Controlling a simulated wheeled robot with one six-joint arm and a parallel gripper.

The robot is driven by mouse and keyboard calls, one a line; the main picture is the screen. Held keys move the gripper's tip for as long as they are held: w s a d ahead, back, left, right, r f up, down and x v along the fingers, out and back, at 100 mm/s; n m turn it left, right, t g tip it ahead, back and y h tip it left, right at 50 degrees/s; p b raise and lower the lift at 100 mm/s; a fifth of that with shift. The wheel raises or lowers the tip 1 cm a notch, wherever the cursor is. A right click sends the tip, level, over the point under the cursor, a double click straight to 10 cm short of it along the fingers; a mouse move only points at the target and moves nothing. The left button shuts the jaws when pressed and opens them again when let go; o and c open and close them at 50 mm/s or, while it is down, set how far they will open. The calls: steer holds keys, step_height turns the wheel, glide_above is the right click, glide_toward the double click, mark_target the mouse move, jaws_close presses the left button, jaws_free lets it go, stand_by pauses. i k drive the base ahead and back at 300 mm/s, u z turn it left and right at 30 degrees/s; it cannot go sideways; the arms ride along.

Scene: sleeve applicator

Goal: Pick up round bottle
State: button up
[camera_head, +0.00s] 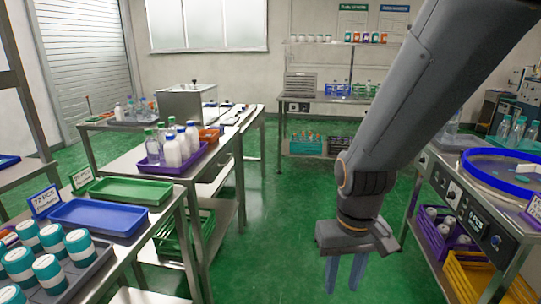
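My gripper (345,274) hangs pointing down over the green floor in the aisle. Its two blue fingers are apart with nothing between them. Several bottles are in view, and I cannot tell which one is the round bottle. White bottles (172,153) and a clear bottle with a green cap (152,148) stand upright in a purple tray (178,166) on the middle left table. Clear bottles (515,132) stand on the right table at the frame's edge. My gripper is apart from all of them.
The near left table holds a blue tray (98,218), a green tray (131,191) and teal-lidded jars (49,272). A machine with a blue-rimmed disc (502,170) stands at right, above purple and yellow crates. The green floor between the tables is clear.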

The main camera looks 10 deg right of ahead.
mark_target(367, 87)
steer(key=z, duration=0.1)
steer(key=i, duration=1.8)
steer(key=z, duration=0.35)
steer(key=i, duration=1.75)
steer(key=z, duration=0.45)
steer(key=i, duration=0.9)
steer(key=z, duration=0.1)
